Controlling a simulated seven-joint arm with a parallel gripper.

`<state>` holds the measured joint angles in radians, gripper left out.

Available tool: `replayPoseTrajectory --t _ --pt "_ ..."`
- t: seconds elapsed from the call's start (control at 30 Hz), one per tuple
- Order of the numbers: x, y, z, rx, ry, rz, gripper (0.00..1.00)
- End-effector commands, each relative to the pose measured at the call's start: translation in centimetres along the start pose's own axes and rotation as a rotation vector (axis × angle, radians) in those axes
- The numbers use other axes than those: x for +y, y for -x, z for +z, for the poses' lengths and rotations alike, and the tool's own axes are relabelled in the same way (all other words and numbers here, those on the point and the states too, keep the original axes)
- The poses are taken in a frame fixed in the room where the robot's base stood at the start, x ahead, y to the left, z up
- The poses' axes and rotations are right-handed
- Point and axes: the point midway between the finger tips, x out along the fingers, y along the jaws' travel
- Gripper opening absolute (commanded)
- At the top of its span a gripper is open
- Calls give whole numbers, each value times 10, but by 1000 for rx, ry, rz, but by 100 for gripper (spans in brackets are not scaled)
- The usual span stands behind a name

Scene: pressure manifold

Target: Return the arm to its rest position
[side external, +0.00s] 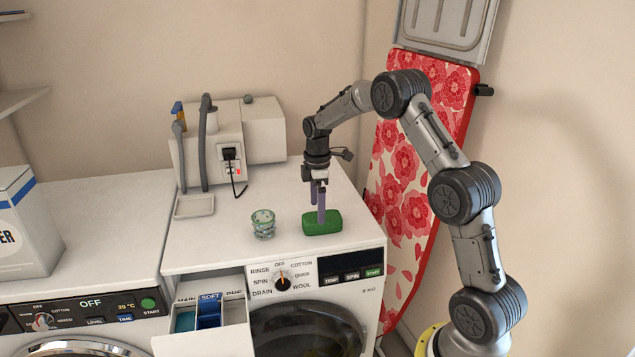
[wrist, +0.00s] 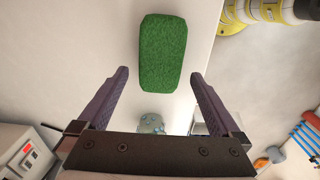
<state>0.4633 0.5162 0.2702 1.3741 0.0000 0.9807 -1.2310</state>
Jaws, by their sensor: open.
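My gripper (side external: 318,203) is above the top of the right-hand washing machine (side external: 235,235). Its fingers point down and stand apart with nothing between them. In the side external view the fingertips appear just over or behind a green sponge-like block (side external: 322,223); I cannot tell whether they touch it. In the wrist view the open gripper (wrist: 158,85) frames the space just short of the green block (wrist: 162,50), which lies beyond the fingertips. My arm reaches in from the right, bent at its joints.
A patterned glass (side external: 263,224) stands left of the block. A white manifold box (side external: 225,150) with levers and a plugged cable stands behind. The detergent drawer (side external: 208,325) is pulled out in front. A red floral ironing board (side external: 410,180) leans on the wall near my arm.

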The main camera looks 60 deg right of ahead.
Motion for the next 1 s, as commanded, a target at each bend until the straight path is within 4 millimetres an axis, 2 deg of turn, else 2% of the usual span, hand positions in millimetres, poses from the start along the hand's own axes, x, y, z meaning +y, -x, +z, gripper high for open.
replayPoseTrajectory --t 0.03,0.2,0.4,0.6,0.67,0.7,0.77,0.87,1.0 --pt "1 14 0 2 0 6 100" --pt "1 50 0 2 0 5 100" --pt "1 80 0 1 0 3 100" --pt "-2 95 -6 3 13 8 100" --pt "-5 109 -13 13 28 33 100" --pt "-9 124 -20 23 43 60 100" --pt "-22 148 -29 39 70 98 100" --pt "-58 188 -40 66 121 155 100" --pt "-118 228 -44 113 133 222 100"
